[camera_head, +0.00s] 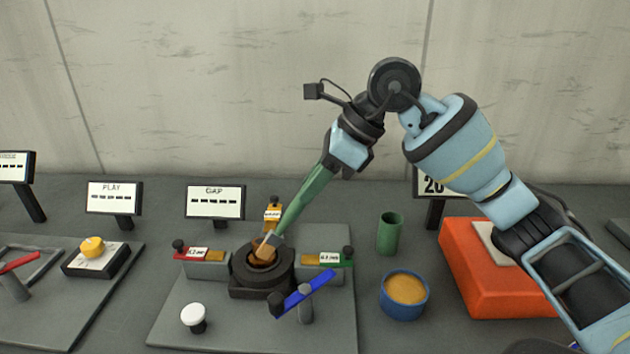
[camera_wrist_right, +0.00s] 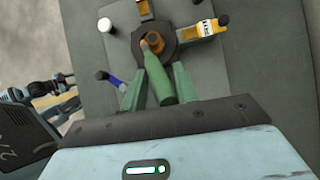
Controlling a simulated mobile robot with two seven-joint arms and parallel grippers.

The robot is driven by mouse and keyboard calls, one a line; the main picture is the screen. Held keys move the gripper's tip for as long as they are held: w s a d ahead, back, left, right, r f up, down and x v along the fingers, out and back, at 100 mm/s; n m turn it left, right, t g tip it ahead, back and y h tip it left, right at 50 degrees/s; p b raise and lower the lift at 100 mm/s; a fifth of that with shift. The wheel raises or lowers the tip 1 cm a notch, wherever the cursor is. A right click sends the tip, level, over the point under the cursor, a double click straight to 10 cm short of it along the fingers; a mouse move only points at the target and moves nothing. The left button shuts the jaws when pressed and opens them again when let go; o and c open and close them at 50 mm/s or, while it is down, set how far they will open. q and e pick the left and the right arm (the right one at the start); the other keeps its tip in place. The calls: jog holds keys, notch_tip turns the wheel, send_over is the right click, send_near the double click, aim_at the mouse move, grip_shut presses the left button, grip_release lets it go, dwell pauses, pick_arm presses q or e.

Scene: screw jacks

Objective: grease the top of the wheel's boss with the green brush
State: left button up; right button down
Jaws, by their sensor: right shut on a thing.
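My right gripper (camera_head: 347,152) is shut on the green brush (camera_head: 305,197) and holds it tilted, bristles down and to the left. The brush's pale tan bristle end (camera_head: 267,246) is at the brown boss (camera_head: 261,260) in the middle of the dark round wheel (camera_head: 262,284); it seems to touch the boss, though the exact contact is hard to tell. In the right wrist view the brush (camera_wrist_right: 160,80) points away from the gripper toward the wheel's centre and partly covers the boss. My left gripper is not in view.
Red (camera_head: 202,256), yellow and green-ended (camera_head: 328,259) gauge blocks surround the wheel on a grey plate. A blue lever (camera_head: 305,290) and white knob (camera_head: 193,317) stand in front. A green cup (camera_head: 390,233), blue grease pot (camera_head: 404,294) and orange box (camera_head: 490,275) stand right.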

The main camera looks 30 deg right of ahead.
jog(key=shift+w+d+r, duration=0.15)
jog(key=shift+d+r, duration=0.05)
jog(key=shift+d, duration=0.05)
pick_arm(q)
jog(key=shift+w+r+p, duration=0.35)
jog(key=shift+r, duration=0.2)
pick_arm(e)
jog(key=shift+s+a, duration=0.8)
jog(key=shift+s, duration=0.3)
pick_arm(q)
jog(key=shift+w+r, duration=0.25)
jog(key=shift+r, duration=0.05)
pick_arm(e)
jog(key=shift+s+a, duration=0.8)
jog(key=shift+s, duration=0.25)
pick_arm(q)
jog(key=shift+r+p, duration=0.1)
jog(key=shift+p, duration=0.25)
pick_arm(e)
jog(key=shift+a, duration=0.1)
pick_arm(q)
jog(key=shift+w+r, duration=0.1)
pick_arm(e)
jog(key=shift+w+a, duration=0.15)
jog(key=shift+w, duration=0.05)
